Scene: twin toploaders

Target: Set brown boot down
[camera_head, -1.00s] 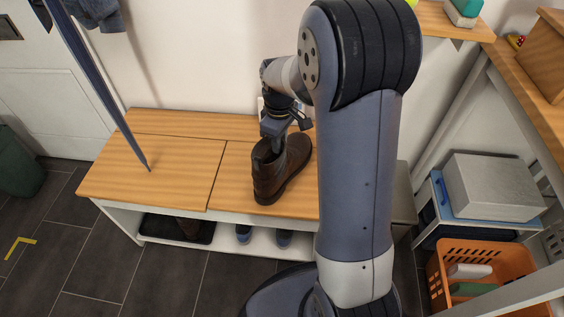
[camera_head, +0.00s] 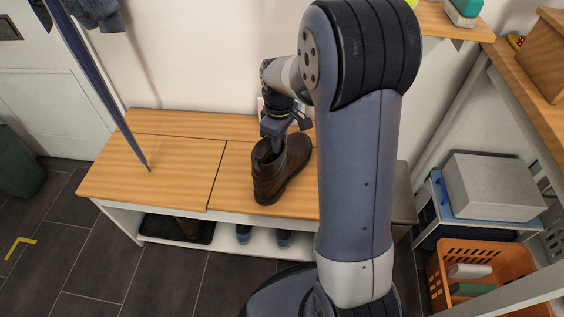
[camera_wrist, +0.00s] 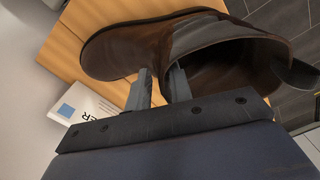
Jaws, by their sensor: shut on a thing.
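The brown boot (camera_head: 281,171) stands upright on the wooden top of the bench (camera_head: 172,167), right of the seam between its panels. My gripper (camera_head: 275,137) comes down from above at the boot's opening. In the wrist view my gripper (camera_wrist: 164,84) is shut on the wall of the shaft of the boot (camera_wrist: 150,48), one finger inside the opening and one outside. In the head view the sole appears to rest on the bench, though I cannot tell if it bears fully. My arm hides the bench's right part.
A folded blue umbrella (camera_head: 97,88) hangs over the bench's left side. Shoes (camera_head: 243,234) and a dark tray (camera_head: 176,229) are on the shelf below. A white printed box (camera_wrist: 84,108) is beside the boot near the wall. An orange basket (camera_head: 447,285) stands at right. The bench's left half is clear.

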